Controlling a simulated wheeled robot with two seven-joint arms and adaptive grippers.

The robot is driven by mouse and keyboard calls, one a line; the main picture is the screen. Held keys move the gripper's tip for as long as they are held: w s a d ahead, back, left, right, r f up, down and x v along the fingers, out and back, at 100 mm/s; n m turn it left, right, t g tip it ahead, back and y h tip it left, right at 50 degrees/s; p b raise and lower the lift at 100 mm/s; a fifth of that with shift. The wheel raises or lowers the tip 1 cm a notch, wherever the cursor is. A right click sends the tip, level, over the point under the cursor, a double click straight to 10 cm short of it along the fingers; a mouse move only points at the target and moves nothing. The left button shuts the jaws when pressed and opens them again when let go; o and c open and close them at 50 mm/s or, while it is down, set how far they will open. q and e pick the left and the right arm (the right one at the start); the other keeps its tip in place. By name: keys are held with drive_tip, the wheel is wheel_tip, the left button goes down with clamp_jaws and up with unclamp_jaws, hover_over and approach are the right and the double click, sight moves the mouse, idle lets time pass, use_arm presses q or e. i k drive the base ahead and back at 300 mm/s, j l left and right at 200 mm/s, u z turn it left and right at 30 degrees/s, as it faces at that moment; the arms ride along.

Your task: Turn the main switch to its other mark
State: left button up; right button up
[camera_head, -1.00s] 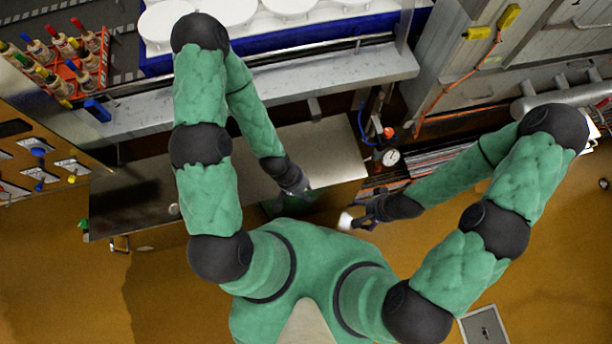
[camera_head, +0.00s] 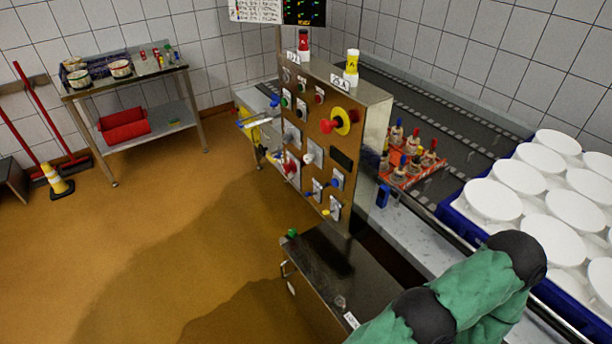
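A brown-faced control panel (camera_head: 318,132) with steel sides stands upright near the middle of the view. A large red knob on a yellow round plate (camera_head: 342,121) sits at its upper right and looks like the main switch, but no label on it is readable. A red-handled switch on a pale plate (camera_head: 292,170) sits lower left, with blue-handled switches (camera_head: 335,208) lower right. The marks around the switches are too small to read. A green-sleeved arm of mine shows at the lower right. Neither of my grippers is in view.
A steel cabinet (camera_head: 335,268) stands below the panel. To its right are a red rack of bottles (camera_head: 403,176), a dark conveyor (camera_head: 440,130) and a blue tray (camera_head: 455,222) of white moulds. A steel trolley (camera_head: 140,100) stands back left. Open floor (camera_head: 160,240) lies left of the panel.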

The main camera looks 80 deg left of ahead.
sight(286, 168)
drive_tip(key=u, duration=1.5)
drive_tip(key=k+u, duration=0.1)
drive_tip(key=u, duration=1.4)
drive_tip(key=i+j, duration=0.15)
drive_tip(key=j, duration=0.2)
drive_tip(key=i+j+z, duration=0.1)
drive_tip(key=j, duration=0.2)
drive_tip(key=i+j, duration=0.2)
drive_tip(key=j, duration=0.15)
